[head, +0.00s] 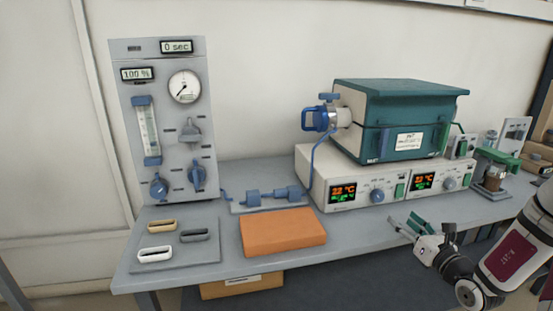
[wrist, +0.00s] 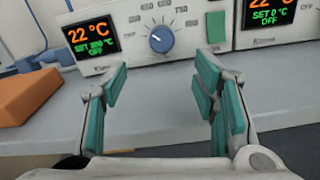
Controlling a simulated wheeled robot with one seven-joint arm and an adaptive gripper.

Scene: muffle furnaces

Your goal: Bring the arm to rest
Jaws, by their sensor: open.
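My gripper (head: 408,228) is at the right in the head view, in front of the bench's front edge and below the furnace control units. It is open and empty. In the wrist view my gripper (wrist: 160,100) shows two teal-padded fingers spread apart, with bare grey bench between and beyond them. The fingers point toward the control unit (head: 312,187), whose display reads 22 °C and OFF; its blue knob (wrist: 159,39) shows between and above the fingertips. My arm (head: 510,255) reaches in from the right edge.
An orange block (head: 283,232) lies on the bench (head: 345,225). A tray with several small boats (head: 174,226) is at left, below a gas panel (head: 125,110). The teal furnace (head: 400,115) sits on the control units. A stand (head: 490,172) is at right. A cardboard box (head: 240,287) is under the bench.

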